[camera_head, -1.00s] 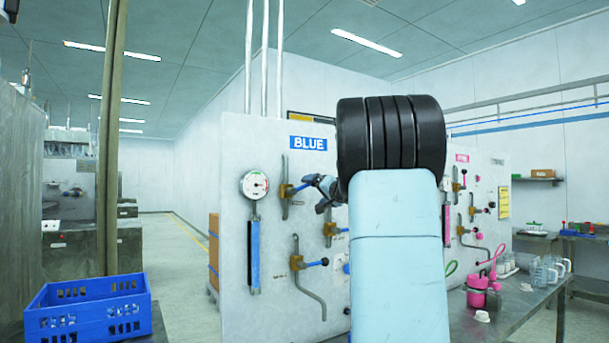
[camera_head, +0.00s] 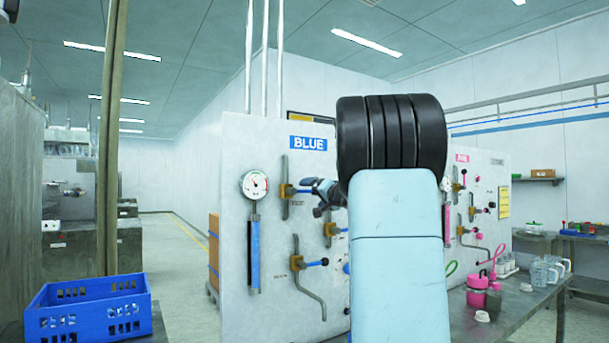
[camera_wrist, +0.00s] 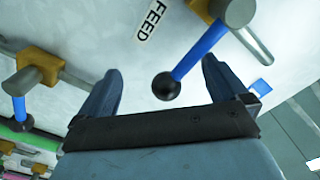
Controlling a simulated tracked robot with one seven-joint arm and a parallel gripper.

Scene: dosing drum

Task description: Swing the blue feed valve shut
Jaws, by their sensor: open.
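The blue feed valve (camera_head: 287,190) is high on the panel below the BLUE sign, with a brass-coloured body and a blue lever. In the wrist view its blue lever (camera_wrist: 200,50) ends in a black ball knob (camera_wrist: 165,87), beside the FEED label. My gripper (camera_head: 326,192) is just right of this valve in the head view, partly hidden by my arm. In the wrist view my gripper (camera_wrist: 163,75) is open, with the knob between its spread fingers. A gap shows on both sides of the knob, and I see no grip on it.
Another blue-handled valve (camera_wrist: 35,72) is beyond the left finger in the wrist view. A lower valve (camera_head: 298,263) with a bent pipe and a gauge (camera_head: 255,185) share the panel (camera_head: 235,140). A blue crate (camera_head: 90,308) stands at the lower left. My arm hides the panel's middle.

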